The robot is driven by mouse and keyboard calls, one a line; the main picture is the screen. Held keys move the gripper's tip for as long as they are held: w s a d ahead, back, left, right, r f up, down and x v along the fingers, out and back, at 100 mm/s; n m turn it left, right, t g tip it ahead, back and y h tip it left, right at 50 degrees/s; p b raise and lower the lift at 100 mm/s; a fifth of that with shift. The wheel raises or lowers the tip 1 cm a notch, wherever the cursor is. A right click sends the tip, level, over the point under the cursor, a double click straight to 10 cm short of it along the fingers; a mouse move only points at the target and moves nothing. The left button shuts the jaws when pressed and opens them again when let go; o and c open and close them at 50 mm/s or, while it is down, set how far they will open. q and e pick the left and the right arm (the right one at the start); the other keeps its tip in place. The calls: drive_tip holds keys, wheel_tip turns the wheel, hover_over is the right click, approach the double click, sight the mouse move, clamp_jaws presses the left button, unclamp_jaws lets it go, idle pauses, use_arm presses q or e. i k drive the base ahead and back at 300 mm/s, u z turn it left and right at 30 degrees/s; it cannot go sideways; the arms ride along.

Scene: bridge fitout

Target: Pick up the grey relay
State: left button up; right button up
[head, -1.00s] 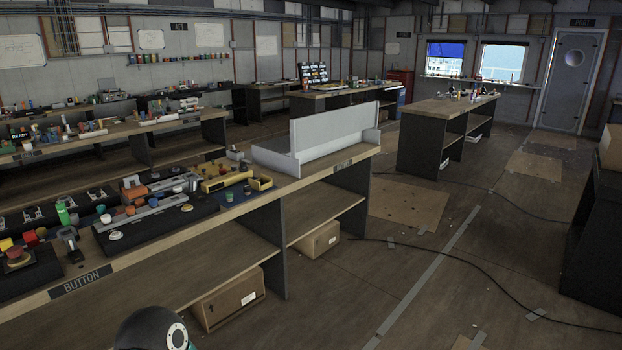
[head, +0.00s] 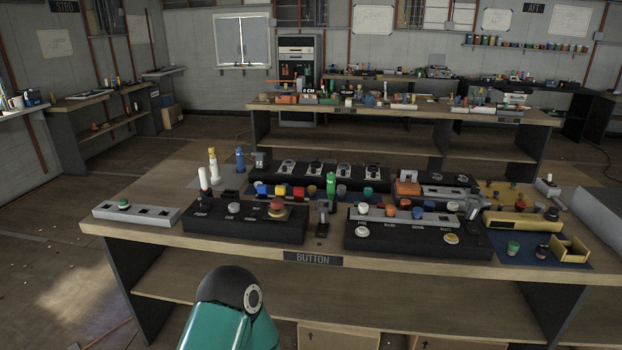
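I cannot single out a grey relay for sure. The BUTTON bench (head: 170,236) stands in front of me, crowded with small parts and control panels. Small grey pieces show among them, such as a grey cylinder (head: 342,190) near the middle and a dark grey piece (head: 259,160) at the back left, too small to identify. Neither of my grippers is in view; only a teal and black part of my own arm shows at the bottom.
A black panel with a red button (head: 277,207) and another black panel (head: 400,238) line the bench front. Another crowded bench (head: 400,118) stands behind. Open floor (head: 50,240) lies to the left.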

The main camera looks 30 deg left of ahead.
sight(341, 188)
drive_tip(key=u, duration=0.3)
drive_tip(key=i, duration=1)
drive_tip(key=u, duration=0.3)
drive_tip(key=k, duration=0.8)
drive_tip(key=u, duration=0.25)
drive_tip(key=i, duration=0.8)
drive_tip(key=z, duration=0.15)
